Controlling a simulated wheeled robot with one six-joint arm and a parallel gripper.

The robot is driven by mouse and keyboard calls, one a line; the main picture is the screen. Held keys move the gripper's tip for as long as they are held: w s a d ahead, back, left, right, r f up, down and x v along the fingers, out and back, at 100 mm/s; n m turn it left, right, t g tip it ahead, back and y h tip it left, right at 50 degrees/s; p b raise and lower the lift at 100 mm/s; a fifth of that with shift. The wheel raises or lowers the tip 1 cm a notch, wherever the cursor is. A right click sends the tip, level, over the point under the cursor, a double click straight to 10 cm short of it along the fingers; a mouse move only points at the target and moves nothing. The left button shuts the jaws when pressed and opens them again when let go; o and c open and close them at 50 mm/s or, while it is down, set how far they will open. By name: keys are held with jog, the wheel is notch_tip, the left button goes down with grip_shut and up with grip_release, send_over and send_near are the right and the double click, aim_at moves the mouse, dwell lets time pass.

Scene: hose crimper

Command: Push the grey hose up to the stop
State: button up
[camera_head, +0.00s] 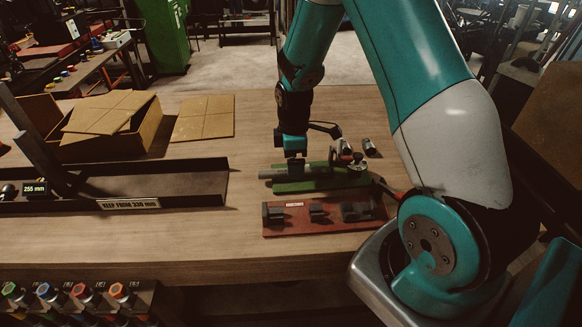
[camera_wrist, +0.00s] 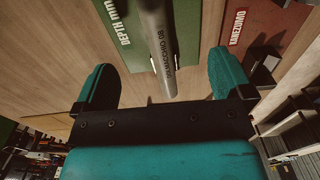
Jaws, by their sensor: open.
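The grey hose (camera_head: 280,173) lies along a green fixture (camera_head: 300,187) on the bench, its near end sticking out to the left. In the wrist view the printed grey hose (camera_wrist: 158,45) runs between my two teal fingers, with a visible gap on each side. My gripper (camera_head: 294,155) points down at the hose's left part; in the wrist view my gripper (camera_wrist: 162,78) is open and empty. The green fixture also shows in the wrist view (camera_wrist: 140,28) with "DEPTH mm" lettering. I cannot make out the stop or the hose's far end.
A red fixture (camera_head: 293,224) with dark blocks lies in front of the green one. Small dark-and-metal cylinders (camera_head: 369,146) stand behind it. A long dark tray (camera_head: 180,190) marked "KEEP FROM 330 mm" lies left, with a cardboard box (camera_head: 140,135) behind. Bare bench lies between.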

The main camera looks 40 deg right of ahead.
jog(key=shift+r+p, duration=1.7)
jog(key=shift+r, duration=0.7)
jog(key=s+a+r+m+y+b, duration=0.1)
jog(key=s+a+r+b, duration=0.15)
jog(key=a+r, duration=0.35)
jog(key=s+a+r+m+y+b, duration=0.1)
jog(key=s+a+r+b, duration=0.2)
jog(key=a, duration=0.5)
jog(key=s+a+r+m+y+b, duration=0.1)
jog(key=s+a, duration=0.3)
jog(key=s, duration=0.4)
jog(key=s+a+r+m+y+b, duration=0.1)
jog(key=s+a+r, duration=0.3)
jog(key=s, duration=0.4)
jog(key=shift+s+a+r+m, duration=0.3)
jog(key=shift+s, duration=0.05)
jog(key=shift+c, duration=0.5)
